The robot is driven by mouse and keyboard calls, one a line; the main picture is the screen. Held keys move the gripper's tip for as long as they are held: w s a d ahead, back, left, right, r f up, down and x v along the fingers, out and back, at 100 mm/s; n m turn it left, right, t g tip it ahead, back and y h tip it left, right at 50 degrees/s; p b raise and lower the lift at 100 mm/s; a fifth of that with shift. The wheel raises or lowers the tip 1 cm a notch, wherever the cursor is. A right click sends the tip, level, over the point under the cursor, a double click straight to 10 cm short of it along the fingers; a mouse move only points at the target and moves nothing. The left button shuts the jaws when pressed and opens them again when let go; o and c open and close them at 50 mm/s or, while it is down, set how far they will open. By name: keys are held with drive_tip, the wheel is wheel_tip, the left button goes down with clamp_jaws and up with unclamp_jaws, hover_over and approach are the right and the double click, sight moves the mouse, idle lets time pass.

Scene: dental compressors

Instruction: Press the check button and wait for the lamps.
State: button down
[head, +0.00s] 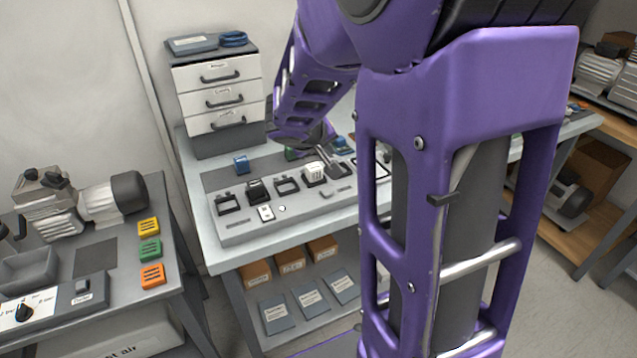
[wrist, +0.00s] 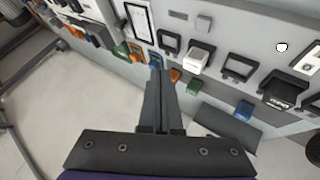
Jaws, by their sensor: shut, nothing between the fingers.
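A grey panel (head: 240,230) lies on the middle bench with several dark frames. A white plate with a dark mark (head: 265,212) is on its front part and also shows in the wrist view (wrist: 307,58). A small white round spot (head: 282,208) is beside it, also in the wrist view (wrist: 281,47). I cannot read which part is the check button, and no lit lamp is clear. My gripper (head: 327,160) is over the panel's back right part, partly behind my arm. In the wrist view my gripper (wrist: 160,76) is shut and empty, its tips apart from the white plate.
On the panel sit a white block (head: 314,172) and a black block (head: 257,190). A blue block (head: 241,164) lies behind them. A drawer unit (head: 220,98) stands at the back. The left bench holds a compressor (head: 100,205), coloured blocks and a dial (head: 24,311).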

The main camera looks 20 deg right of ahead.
sight(326, 195)
wheel_tip(326, 195, down, 9)
drive_tip(key=b, duration=0.6)
drive_tip(key=shift+r, duration=0.1)
idle(2.1)
drive_tip(key=shift+f, duration=0.4)
drive_tip(key=shift+f, duration=0.5)
idle(0.7)
drive_tip(key=shift+r+p, duration=0.45)
drive_tip(key=shift+r, duration=0.45)
